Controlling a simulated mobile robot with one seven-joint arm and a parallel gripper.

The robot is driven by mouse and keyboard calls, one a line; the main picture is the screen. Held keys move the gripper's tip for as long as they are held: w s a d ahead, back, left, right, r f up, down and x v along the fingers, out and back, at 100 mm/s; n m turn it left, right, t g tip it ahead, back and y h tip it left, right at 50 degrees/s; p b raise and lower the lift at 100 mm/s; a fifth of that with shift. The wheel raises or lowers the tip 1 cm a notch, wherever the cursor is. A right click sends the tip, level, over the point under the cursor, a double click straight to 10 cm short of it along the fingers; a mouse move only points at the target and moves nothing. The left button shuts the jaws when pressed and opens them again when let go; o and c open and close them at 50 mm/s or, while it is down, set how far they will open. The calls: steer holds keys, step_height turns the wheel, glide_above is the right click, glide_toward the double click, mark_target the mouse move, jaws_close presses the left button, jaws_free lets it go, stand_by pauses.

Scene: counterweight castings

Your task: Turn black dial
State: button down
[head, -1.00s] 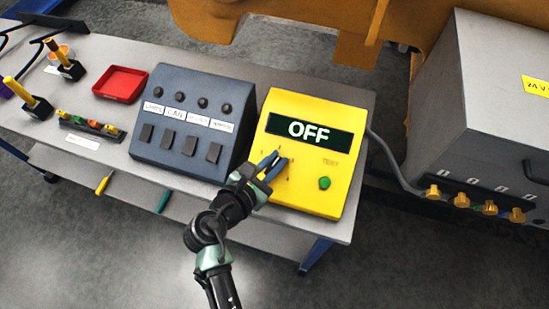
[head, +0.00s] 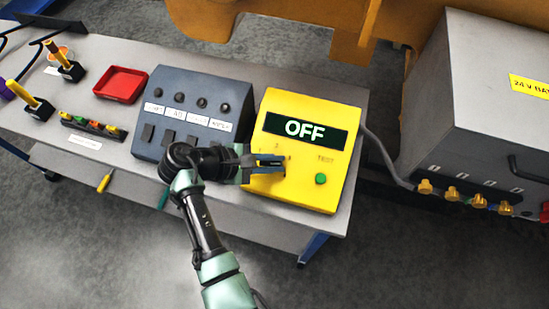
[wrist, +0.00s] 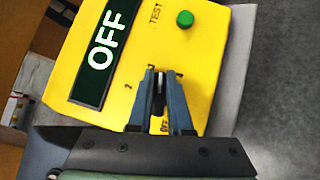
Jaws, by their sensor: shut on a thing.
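The yellow test box (head: 338,192) stands on the bench, with a dark display (head: 304,130) that reads OFF in green-white letters and a green button (head: 320,179) beside the word TEST. My gripper (head: 279,166) reaches in from the left, low over the box's face. In the wrist view its blue fingers (wrist: 160,76) are shut on the black dial (wrist: 159,88), which shows as a dark sliver between them. Printed marks, including a 2, surround it. In the head view the fingers hide the dial.
A dark blue panel (head: 190,88) with knobs and switches stands left of the yellow box, close to my wrist. A red tray (head: 120,84) lies farther left. A grey battery case (head: 480,100) with orange connectors stands right of the bench.

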steer(key=m+g, duration=0.1)
steer(key=m+y, duration=0.1)
steer(key=m, duration=0.1)
steer(key=m+g, duration=0.1)
steer(key=shift+a+f+g, duration=0.25)
steer(key=shift+a+g, duration=0.05)
steer(key=shift+s+m+g+y+p, duration=0.1)
steer(key=shift+m+g+y+p, duration=0.15)
steer(key=shift+m+g+y, duration=0.5)
steer(key=shift+m+g+y+p, duration=0.2)
steer(key=shift+m+y, duration=0.15)
steer(key=shift+m, duration=0.8)
steer(key=shift+a, duration=0.1)
steer(key=c, duration=0.8)
jaws_free()
steer(key=shift+c, duration=0.2)
steer(key=shift+w, duration=0.2)
steer(key=shift+s, duration=0.1)
